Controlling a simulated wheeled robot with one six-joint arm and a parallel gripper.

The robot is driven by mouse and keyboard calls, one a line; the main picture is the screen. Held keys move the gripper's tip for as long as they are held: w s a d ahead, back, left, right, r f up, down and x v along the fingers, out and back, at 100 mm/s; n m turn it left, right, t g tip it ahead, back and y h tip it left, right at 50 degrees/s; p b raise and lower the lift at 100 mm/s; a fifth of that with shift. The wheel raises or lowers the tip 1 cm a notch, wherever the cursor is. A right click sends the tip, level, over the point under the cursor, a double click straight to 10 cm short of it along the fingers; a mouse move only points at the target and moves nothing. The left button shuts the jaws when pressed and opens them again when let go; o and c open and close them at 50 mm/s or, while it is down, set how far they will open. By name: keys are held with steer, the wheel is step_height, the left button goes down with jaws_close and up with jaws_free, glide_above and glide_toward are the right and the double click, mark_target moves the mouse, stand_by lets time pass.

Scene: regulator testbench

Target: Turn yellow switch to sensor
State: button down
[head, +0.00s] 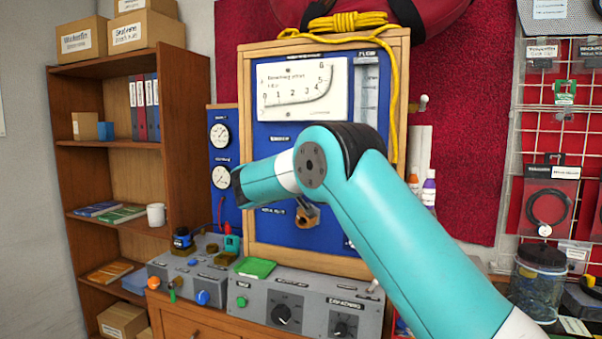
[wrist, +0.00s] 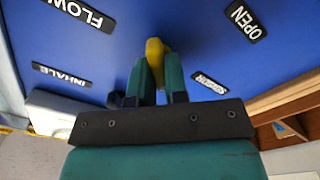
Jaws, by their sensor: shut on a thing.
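In the wrist view the yellow switch (wrist: 154,47) stands out from the blue panel (wrist: 180,22). My gripper (wrist: 157,78) is shut on it, with a teal finger on either side and the yellow tip showing beyond them. A small black label (wrist: 210,83) lies right of the switch; its text is tilted and too small to read surely. An "INHALE" label (wrist: 62,75) lies to the left. The fingers hide the switch's base, so I cannot tell its exact setting. In the head view my arm hides the switch and the fingers.
"FLOW" (wrist: 80,12) and "OPEN" (wrist: 245,19) labels are on the panel. In the head view a wooden frame (head: 249,130) surrounds the blue board, with a brass fitting (head: 307,216) below my arm. Grey control boxes (head: 305,308) stand in front.

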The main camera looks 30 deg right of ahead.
steer(key=shift+f, duration=0.2)
steer(key=c, duration=1.1)
jaws_free()
steer(key=shift+r, duration=0.1)
steer(key=shift+c, duration=0.2)
steer(key=shift+s, duration=0.1)
steer(key=b+v, duration=0.6)
steer(key=v, duration=1.1)
steer(key=shift+s+a, duration=0.1)
